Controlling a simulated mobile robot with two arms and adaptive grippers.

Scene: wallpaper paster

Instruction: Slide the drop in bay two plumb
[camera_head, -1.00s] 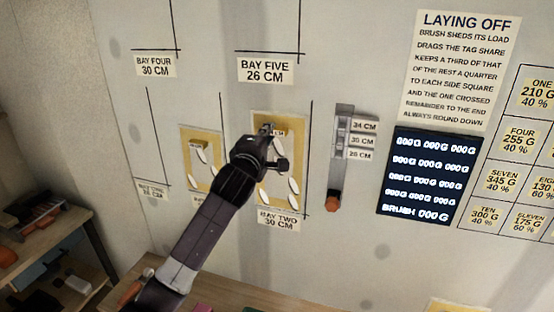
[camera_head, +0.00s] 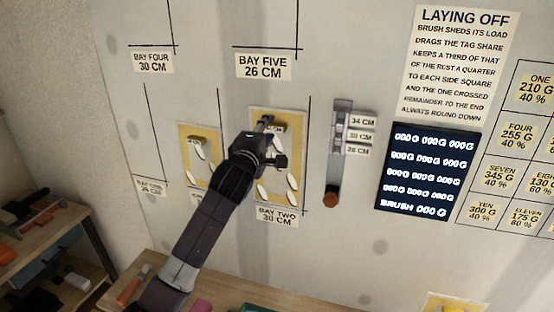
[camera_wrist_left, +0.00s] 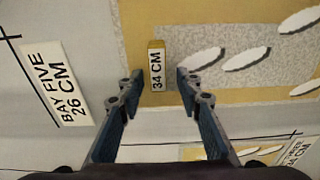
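The drop in bay two is a yellow-bordered panel (camera_head: 297,122) with a grey speckled middle and white leaf shapes, on the wall above the "BAY TWO 30 CM" label (camera_head: 277,215). A small yellow block (camera_wrist_left: 157,67) marked "34 CM" sits at the panel's end. My left gripper (camera_head: 268,140) is in front of the panel and hides part of it. In the left wrist view my left gripper (camera_wrist_left: 160,80) is open, with the block between its fingertips and visible gaps on both sides. How deep the fingers reach around it is unclear. My right gripper is out of view.
A smaller yellow-bordered panel (camera_head: 186,132) hangs to the left. A wooden bench (camera_head: 240,290) runs below.

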